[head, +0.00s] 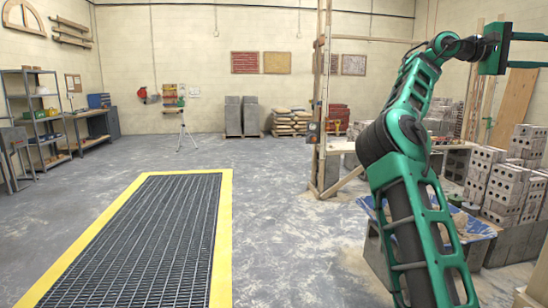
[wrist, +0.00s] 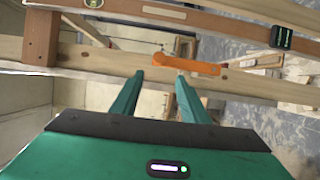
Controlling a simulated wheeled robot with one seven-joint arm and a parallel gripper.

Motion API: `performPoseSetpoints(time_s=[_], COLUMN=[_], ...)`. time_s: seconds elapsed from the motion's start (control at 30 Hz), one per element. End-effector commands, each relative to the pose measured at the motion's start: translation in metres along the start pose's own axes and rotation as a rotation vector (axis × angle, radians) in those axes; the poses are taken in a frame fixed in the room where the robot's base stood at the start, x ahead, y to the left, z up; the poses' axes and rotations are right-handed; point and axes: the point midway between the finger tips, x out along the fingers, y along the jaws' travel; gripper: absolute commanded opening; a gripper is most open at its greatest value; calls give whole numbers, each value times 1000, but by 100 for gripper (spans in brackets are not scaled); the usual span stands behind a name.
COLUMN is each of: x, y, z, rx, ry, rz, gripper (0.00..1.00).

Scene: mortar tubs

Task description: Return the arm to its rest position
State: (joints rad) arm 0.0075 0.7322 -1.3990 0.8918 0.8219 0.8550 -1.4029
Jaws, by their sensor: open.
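My green arm rises at the right of the head view and bends at a raised elbow joint. My gripper (head: 541,50) is held high at the upper right, pointing right, with its two fingers apart and nothing visible between them. The wrist view shows the same two green fingers (wrist: 160,80) spread, with an empty gap. Wooden beams (wrist: 110,62) cross the wrist view beyond the fingertips. An orange piece (wrist: 186,65) lies against one beam just past the fingers. I cannot tell how near the fingertips are to the beams.
A timber frame post (head: 323,110) stands left of my arm. A yellow-edged floor grate (head: 226,225) lies at the left. The grey floor (head: 285,200) between is clear.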

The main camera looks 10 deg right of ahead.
Motion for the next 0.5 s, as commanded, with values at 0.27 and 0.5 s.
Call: performPoseSetpoints(time_s=[0.27,0.5], x=[71,98], y=[-77,-214], z=[38,76], rx=[88,199], ry=[-10,-13], rz=[-263,-654], gripper=[41,41])
